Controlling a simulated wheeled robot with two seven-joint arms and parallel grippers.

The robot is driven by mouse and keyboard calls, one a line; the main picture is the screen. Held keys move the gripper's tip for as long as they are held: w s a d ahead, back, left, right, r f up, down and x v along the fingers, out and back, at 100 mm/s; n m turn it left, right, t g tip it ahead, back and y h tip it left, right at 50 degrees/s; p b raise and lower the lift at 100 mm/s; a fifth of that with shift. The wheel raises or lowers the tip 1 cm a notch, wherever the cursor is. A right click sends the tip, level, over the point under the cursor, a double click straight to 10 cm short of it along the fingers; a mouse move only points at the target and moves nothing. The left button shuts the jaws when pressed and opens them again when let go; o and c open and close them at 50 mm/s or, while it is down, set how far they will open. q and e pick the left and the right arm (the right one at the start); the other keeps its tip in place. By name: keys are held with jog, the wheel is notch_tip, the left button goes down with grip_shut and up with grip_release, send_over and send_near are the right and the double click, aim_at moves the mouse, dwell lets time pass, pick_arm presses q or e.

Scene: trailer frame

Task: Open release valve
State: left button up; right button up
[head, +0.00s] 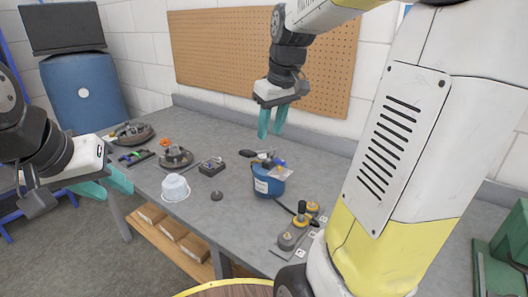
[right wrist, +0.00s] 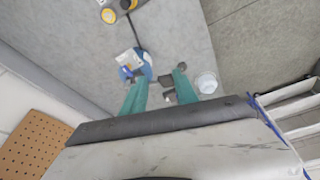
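A blue round canister (head: 268,181) stands on the grey workbench, with a white tag (head: 284,174) and a small blue valve part (head: 280,163) at its top. In the right wrist view the canister (right wrist: 146,68) is partly covered by the tag (right wrist: 129,58). My right gripper (head: 271,122) hangs above the bench behind the canister, fingers pointing down, open and empty. Its teal fingers (right wrist: 160,90) are apart in the right wrist view, with the canister beyond them. My left gripper (head: 107,184) is at the bench's left edge, with teal fingers apart and nothing between them.
A white bucket (head: 175,188), a dark box (head: 212,166), and round metal parts (head: 175,156) lie left of the canister. A grey device with yellow knobs (head: 296,228) is in front on the right. A pegboard (head: 225,55) hangs behind. A blue barrel (head: 84,95) stands at left.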

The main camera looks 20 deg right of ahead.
aim_at(280, 160)
jog(key=w+d+f+n+g, duration=0.1)
jog(key=w+d+f, duration=0.1)
jog(key=w+f, duration=0.1)
jog(key=w+d+f+n+g, duration=0.1)
jog(key=w+d+f, duration=0.2)
jog(key=w, duration=0.2)
jog(key=w+d+f+n+g+h, duration=0.1)
jog(key=w+d+f, duration=0.1)
jog(key=w+f, duration=0.1)
jog(key=shift+w+d, duration=0.25)
jog(key=shift+w, duration=0.35)
jog(key=shift+w+f, duration=0.1)
jog(key=shift+f, duration=0.15)
notch_tip(280, 160, down, 7)
jog(key=shift+f, duration=0.2)
grip_shut()
